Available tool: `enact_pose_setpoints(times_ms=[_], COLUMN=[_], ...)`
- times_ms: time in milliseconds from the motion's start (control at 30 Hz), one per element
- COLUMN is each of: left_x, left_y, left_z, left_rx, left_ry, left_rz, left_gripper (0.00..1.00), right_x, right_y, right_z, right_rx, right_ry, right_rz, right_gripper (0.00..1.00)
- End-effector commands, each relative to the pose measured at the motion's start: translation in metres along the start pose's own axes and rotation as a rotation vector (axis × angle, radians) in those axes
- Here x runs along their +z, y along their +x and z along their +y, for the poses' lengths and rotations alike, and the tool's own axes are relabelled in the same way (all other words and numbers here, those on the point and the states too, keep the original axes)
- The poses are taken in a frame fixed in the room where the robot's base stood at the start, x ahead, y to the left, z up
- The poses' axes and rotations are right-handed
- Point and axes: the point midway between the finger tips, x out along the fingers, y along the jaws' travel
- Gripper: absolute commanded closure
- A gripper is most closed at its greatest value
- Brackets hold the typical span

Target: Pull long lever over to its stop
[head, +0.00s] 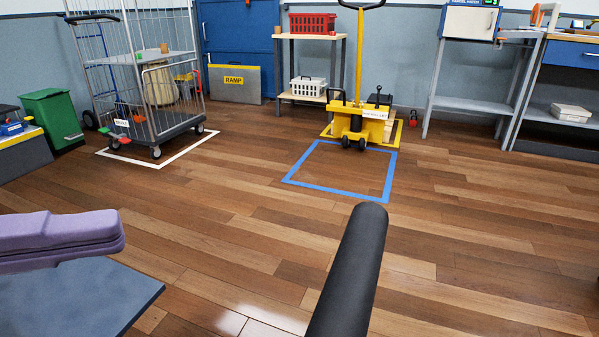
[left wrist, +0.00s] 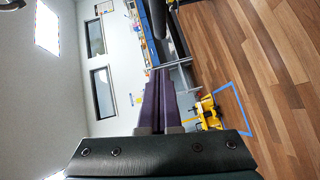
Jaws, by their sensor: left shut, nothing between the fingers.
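A thick black round bar (head: 350,275), which looks like the grip of the long lever, rises from the bottom edge of the head view, a little right of the middle. Its lower end and pivot are out of the picture. My left gripper (head: 115,236), with purple fingers, comes in from the left and is shut and empty. It is well to the left of the bar, with a clear gap between them. In the left wrist view my purple fingers (left wrist: 160,75) are together, and a dark bar (left wrist: 148,20) shows beyond their tips. My right gripper is out of view.
A flat blue-grey surface (head: 70,295) lies below my left gripper. A wire cage trolley (head: 150,80), a yellow pallet truck (head: 358,122) and a blue floor outline (head: 300,184) are farther off. Benches stand along the back wall. The wooden floor between is clear.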

Motion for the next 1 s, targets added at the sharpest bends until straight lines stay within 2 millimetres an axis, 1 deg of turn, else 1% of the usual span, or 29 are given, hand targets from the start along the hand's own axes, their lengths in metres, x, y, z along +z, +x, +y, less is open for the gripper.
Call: enact_pose_setpoints(times_ms=[233, 367, 467, 800, 1000], left_x=[0.001, 0.001, 0.001, 0.001, 0.021], left_y=[0.002, 0.012, 0.028, 0.101, 0.121], left_z=[0.0, 0.0, 0.001, 0.001, 0.0], left_rx=[0.0, 0.0, 0.003, 0.003, 0.0], left_ry=[0.001, 0.004, 0.005, 0.004, 0.0], left_rz=[-0.002, -0.003, -0.004, -0.003, -0.003], left_gripper=[1.0, 1.0, 1.0, 1.0, 1.0], right_x=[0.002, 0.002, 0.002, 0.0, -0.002], right_y=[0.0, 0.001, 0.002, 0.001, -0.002], right_z=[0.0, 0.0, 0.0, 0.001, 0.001], right_rx=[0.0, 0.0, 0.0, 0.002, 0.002], right_ry=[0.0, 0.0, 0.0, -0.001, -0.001], right_rz=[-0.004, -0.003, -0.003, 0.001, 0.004], right_gripper=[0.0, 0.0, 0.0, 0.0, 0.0])
